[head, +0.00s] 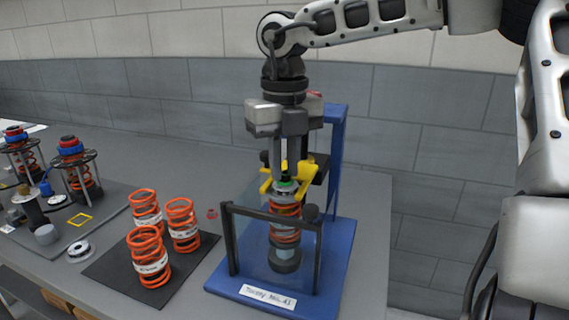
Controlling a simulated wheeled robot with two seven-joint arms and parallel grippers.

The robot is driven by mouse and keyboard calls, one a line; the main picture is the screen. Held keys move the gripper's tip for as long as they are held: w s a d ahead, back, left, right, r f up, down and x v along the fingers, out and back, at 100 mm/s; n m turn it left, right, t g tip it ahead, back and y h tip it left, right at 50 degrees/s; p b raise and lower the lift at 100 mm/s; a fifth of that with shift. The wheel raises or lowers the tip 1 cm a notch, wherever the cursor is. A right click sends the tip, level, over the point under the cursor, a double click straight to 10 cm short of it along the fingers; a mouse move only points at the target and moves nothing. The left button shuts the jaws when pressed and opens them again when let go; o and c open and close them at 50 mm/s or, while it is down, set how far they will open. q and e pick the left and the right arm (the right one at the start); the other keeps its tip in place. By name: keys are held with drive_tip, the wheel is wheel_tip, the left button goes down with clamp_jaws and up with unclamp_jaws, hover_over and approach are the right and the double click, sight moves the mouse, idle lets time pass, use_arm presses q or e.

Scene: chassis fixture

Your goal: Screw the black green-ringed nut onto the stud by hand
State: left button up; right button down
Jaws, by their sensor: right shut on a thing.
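The black nut with its green ring (286,182) is at the top of the spring-and-strut assembly (285,225), which stands upright in the blue fixture (338,240). My right gripper (286,172) points straight down from above, with its fingers shut on the nut. The stud is hidden by the nut and the fingers, so I cannot tell how far down the nut sits. Yellow jaws (311,163) of the fixture are around the top of the assembly. My left gripper is not in view.
A black guard frame (232,240) with a clear panel stands in front of the assembly. Several orange springs (149,256) stand on a dark mat (112,268) to the left. Finished-looking strut assemblies (75,168) and small parts are at far left. A grey wall is behind.

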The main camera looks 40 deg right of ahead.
drive_tip(key=m+b, duration=0.1)
drive_tip(key=m, duration=0.1)
drive_tip(key=m+b, duration=0.1)
drive_tip(key=m, duration=0.1)
drive_tip(key=m+b, duration=0.1)
drive_tip(key=m, duration=0.2)
drive_tip(key=shift+f, duration=0.35)
drive_tip(key=shift+m+b, duration=0.45)
drive_tip(key=shift+m, duration=0.65)
drive_tip(key=shift+r+p, duration=0.25)
drive_tip(key=shift+p, duration=0.05)
drive_tip(key=shift+f+m, duration=0.1)
drive_tip(key=shift+m, duration=0.5)
drive_tip(key=shift+s+m, duration=0.1)
drive_tip(key=shift+m, duration=0.7)
drive_tip(key=c, duration=1.3)
unclamp_jaws()
